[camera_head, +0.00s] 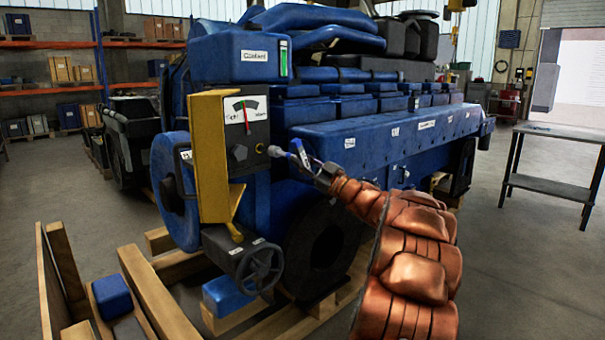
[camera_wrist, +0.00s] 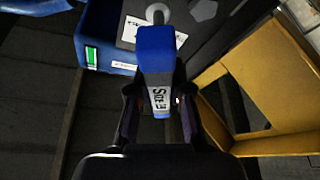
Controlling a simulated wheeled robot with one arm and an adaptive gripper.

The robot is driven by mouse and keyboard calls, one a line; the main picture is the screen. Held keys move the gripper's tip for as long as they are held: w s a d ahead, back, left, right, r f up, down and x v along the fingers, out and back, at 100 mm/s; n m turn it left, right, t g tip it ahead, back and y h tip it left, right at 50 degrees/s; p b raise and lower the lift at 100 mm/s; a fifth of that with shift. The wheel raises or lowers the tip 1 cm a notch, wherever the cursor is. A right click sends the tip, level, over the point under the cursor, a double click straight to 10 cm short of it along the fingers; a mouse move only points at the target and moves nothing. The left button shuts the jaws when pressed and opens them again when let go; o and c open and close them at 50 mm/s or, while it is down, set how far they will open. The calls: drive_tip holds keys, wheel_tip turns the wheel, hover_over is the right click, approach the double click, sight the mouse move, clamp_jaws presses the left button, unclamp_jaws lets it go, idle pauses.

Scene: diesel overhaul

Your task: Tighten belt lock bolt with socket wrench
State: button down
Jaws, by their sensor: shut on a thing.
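The socket wrench (camera_head: 299,152) has a blue handle and a grey socket end pointing left at the engine's front panel. My gripper (camera_head: 318,170) is shut on its handle. In the wrist view the blue labelled handle of the wrench (camera_wrist: 155,60) stands between the fingers of my gripper (camera_wrist: 157,108). The socket tip is close to a small round fitting (camera_head: 260,148) on the dark panel, right of a dark hexagonal head (camera_head: 240,152). I cannot tell which is the lock bolt, or whether the socket touches it. The hexagonal head also shows in the wrist view (camera_wrist: 203,9).
A gauge (camera_head: 246,110) sits above the panel, and a yellow bracket (camera_head: 208,150) stands to its left. A black handwheel (camera_head: 259,268) is below. The blue engine (camera_head: 390,140) rests on timbers. Open floor lies right, before a metal table (camera_head: 555,130).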

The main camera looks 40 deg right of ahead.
drive_tip(key=n+y+b, duration=0.1)
drive_tip(key=n, duration=0.1)
drive_tip(key=n+g+y, duration=0.1)
drive_tip(key=n, duration=0.1)
drive_tip(key=n+b, duration=0.1)
drive_tip(key=n, duration=0.1)
drive_tip(key=shift+w+d+f+g+y+b, duration=0.1)
drive_tip(key=shift+w+f+g+y+b, duration=0.05)
drive_tip(key=shift+w+g+y+b, duration=0.2)
drive_tip(key=n+g+b, duration=0.1)
drive_tip(key=n, duration=0.2)
drive_tip(key=shift+w+y, duration=0.1)
drive_tip(key=shift+y, duration=0.15)
drive_tip(key=shift+w+r+p, duration=0.25)
drive_tip(key=shift+w+p, duration=0.7)
drive_tip(key=shift+w, duration=0.65)
drive_tip(key=shift+f, duration=0.1)
drive_tip(key=shift+d+p, duration=0.1)
drive_tip(key=shift+p, duration=0.3)
drive_tip(key=shift+w, duration=0.15)
